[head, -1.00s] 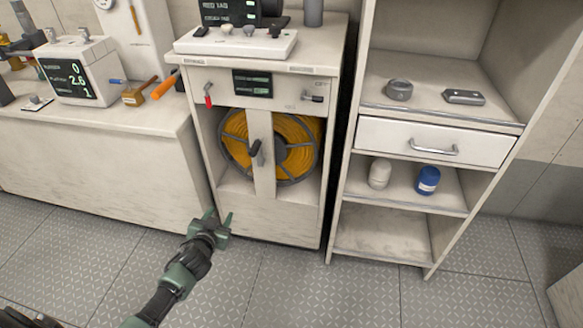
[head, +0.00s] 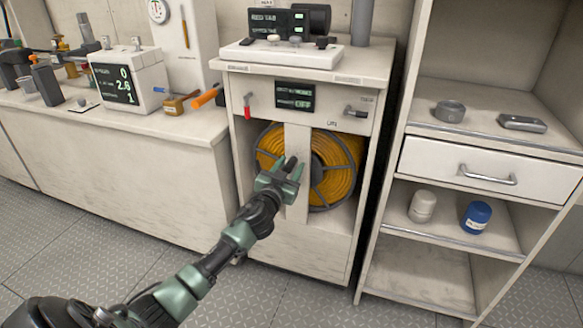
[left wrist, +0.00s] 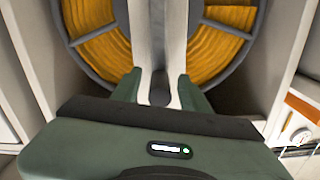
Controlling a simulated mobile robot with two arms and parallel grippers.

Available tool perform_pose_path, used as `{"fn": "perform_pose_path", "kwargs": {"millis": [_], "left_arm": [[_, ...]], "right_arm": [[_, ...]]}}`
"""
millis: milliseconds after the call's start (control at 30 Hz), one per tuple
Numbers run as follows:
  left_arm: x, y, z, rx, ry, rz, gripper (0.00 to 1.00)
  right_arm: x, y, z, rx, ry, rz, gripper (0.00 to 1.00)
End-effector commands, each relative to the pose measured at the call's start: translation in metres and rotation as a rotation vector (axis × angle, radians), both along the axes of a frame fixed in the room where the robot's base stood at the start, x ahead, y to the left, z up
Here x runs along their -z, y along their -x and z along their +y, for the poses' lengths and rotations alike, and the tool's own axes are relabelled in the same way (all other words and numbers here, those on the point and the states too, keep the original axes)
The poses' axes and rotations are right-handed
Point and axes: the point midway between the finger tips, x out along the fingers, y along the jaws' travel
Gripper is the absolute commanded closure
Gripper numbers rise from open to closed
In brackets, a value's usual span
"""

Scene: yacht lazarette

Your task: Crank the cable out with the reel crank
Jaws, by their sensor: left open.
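The cable reel (head: 338,165), wound with orange-yellow cable, sits in the open bay of a white cabinet, behind an upright white post (head: 298,207). The dark reel crank (head: 291,163) is on the front of this post, mostly hidden by my left gripper (head: 287,168) in the head view. In the left wrist view, the reel (left wrist: 98,50) fills the background, and the crank's dark end (left wrist: 160,88) lies between my two green fingers. The left gripper is open around the crank; I cannot tell whether either finger touches it. My right gripper is not in view.
The cabinet front has a small display (head: 295,95), a red-handled lever (head: 247,106) and a dark switch (head: 356,112). A shelf unit with a drawer (head: 490,172) stands to the right, and a workbench (head: 150,190) to the left. The floor in front is clear.

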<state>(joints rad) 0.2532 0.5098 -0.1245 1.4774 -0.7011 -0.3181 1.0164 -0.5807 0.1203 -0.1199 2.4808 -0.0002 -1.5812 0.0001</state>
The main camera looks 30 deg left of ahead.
Motion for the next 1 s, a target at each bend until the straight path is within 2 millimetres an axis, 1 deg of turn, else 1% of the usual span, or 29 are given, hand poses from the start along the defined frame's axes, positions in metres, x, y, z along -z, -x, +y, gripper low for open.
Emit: {"fn": "perform_pose_path", "kwargs": {"millis": [33,133,367,400,467,500,533,567,1000], "left_arm": [[-0.0006,-0.0041,0.0013,-0.001,-0.001,-0.002,0.56],[0.0001,-0.0078,0.002,0.0,-0.002,0.0,0.56],[-0.0003,-0.0087,0.002,0.001,-0.002,0.001,0.56],[-0.0002,-0.0086,0.002,0.001,-0.002,0.001,0.59],[-0.0002,-0.0086,0.002,0.001,-0.002,0.001,0.75],[-0.0001,-0.0085,0.002,0.0,-0.002,0.0,0.86],[-0.0001,-0.0085,0.002,0.0,-0.002,0.0,0.95],[-0.0001,-0.0085,0.002,0.0,-0.002,0.0,1.0],[0.0002,-0.0083,0.0024,0.0,-0.005,0.002,1.0]], "right_arm": [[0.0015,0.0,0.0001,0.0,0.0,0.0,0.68],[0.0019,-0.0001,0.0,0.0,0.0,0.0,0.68],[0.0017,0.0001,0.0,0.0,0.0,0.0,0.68],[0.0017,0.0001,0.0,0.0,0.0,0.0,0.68],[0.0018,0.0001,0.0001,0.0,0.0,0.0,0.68],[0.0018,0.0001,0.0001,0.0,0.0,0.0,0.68],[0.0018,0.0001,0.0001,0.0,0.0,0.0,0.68],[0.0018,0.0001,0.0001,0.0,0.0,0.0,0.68],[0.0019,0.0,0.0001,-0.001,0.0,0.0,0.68]]}}
